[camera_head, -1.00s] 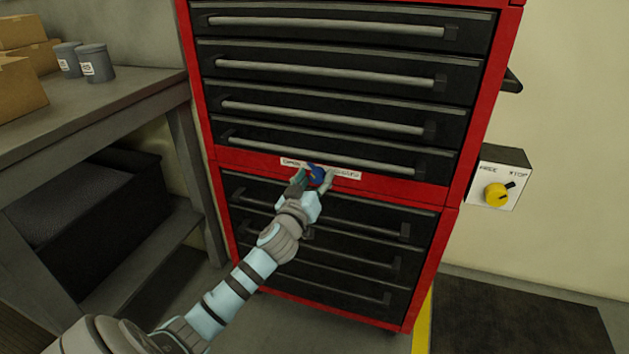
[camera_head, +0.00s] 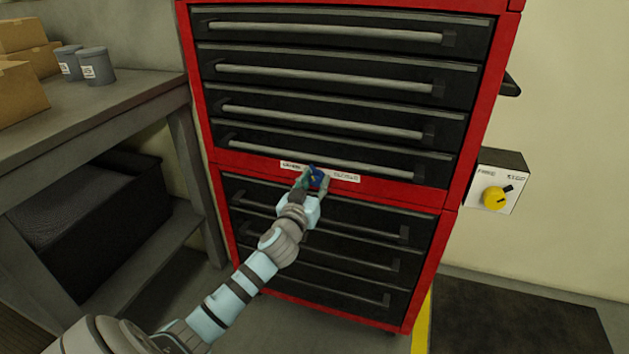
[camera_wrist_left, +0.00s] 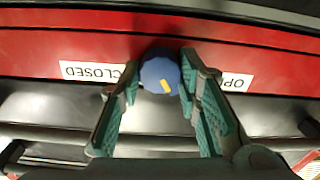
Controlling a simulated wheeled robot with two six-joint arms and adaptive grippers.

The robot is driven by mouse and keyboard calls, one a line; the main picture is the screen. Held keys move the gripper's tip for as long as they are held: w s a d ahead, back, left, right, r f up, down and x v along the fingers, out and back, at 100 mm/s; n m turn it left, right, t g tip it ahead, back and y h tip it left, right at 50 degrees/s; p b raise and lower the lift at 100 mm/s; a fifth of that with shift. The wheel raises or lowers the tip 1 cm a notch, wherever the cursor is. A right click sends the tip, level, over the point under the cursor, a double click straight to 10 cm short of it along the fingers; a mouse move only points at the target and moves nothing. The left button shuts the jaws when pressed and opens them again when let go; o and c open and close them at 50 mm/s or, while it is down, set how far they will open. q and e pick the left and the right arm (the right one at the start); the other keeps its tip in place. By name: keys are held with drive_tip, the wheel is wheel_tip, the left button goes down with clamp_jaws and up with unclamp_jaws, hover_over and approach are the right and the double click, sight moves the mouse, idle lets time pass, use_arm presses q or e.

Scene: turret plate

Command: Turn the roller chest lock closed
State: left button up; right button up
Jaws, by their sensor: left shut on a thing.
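The roller chest lock is a round blue knob (camera_head: 316,177) on the red band between the upper and lower drawers. In the left wrist view the knob (camera_wrist_left: 160,72) shows a short yellow mark near its lower edge, slightly right of centre; that view is upside down. White labels flank it: OPEN (camera_wrist_left: 236,80), partly hidden by a finger, and CLOSED (camera_wrist_left: 93,71). In the head view CLOSED (camera_head: 345,177) is right of the knob. My left gripper (camera_head: 314,182) is shut on the knob, one finger on each side. My right gripper is out of view.
The red roller chest (camera_head: 453,225) has several black drawers with long bar handles, all shut. A switch box (camera_head: 511,163) with a yellow knob is on the wall at right. A grey workbench (camera_head: 120,105) with boxes and cans stands at left.

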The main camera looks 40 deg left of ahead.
use_arm(q)
drive_tip(key=m+p, duration=0.1)
drive_tip(key=m, duration=0.1)
drive_tip(key=shift+m, duration=0.4)
drive_tip(key=m+p, duration=0.1)
drive_tip(key=m, duration=0.2)
drive_tip(key=shift+m, duration=0.3)
drive_tip(key=m+p, duration=0.1)
drive_tip(key=m, duration=0.5)
drive_tip(key=shift+d+p, duration=0.1)
drive_tip(key=shift+p, duration=0.25)
drive_tip(key=shift+f+m+p, duration=0.1)
drive_tip(key=shift+m+p, duration=0.25)
drive_tip(key=shift+m, duration=1.25)
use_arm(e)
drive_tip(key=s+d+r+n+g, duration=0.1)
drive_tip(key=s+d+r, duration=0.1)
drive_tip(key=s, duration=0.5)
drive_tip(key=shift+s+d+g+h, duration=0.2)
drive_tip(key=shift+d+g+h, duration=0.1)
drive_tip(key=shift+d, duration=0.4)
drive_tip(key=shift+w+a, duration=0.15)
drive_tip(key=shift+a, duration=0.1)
